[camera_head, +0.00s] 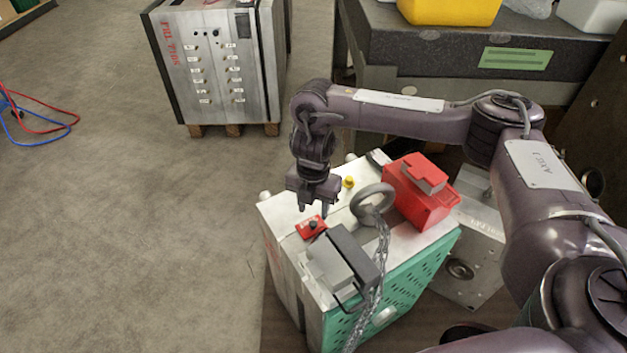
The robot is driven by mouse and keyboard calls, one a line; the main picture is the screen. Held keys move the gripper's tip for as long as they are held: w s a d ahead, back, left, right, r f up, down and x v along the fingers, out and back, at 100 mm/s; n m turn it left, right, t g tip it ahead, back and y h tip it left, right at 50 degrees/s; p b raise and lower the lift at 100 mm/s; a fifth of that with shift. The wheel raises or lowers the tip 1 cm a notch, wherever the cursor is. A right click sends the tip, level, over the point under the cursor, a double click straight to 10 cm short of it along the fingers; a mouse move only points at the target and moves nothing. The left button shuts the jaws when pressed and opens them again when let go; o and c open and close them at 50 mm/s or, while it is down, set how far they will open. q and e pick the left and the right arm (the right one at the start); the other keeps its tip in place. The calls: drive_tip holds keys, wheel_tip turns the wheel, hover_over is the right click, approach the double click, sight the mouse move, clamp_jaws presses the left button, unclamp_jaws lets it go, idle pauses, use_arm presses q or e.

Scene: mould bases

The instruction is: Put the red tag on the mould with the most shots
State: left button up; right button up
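A small red tag (304,231) with a dark knob lies on the pale top of the near mould (285,215), by its left edge. My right gripper (314,208) points down just above and behind the tag. Its two fingers look apart, with nothing seen between them. A second mould (212,75), a tall metal block with red lettering and rows of small labelled fittings, stands on wooden blocks at the back left. Shot numbers cannot be read on either mould. My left gripper is not in view.
A dark bench (420,50) stands behind. Red and blue cables (45,128) lie left; the floor between is clear.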

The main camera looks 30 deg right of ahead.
sight(314, 222)
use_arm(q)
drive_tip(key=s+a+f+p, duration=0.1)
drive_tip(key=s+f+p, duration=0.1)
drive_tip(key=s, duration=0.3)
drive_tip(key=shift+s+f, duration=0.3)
use_arm(e)
wheel_tip(314, 222, up, 7)
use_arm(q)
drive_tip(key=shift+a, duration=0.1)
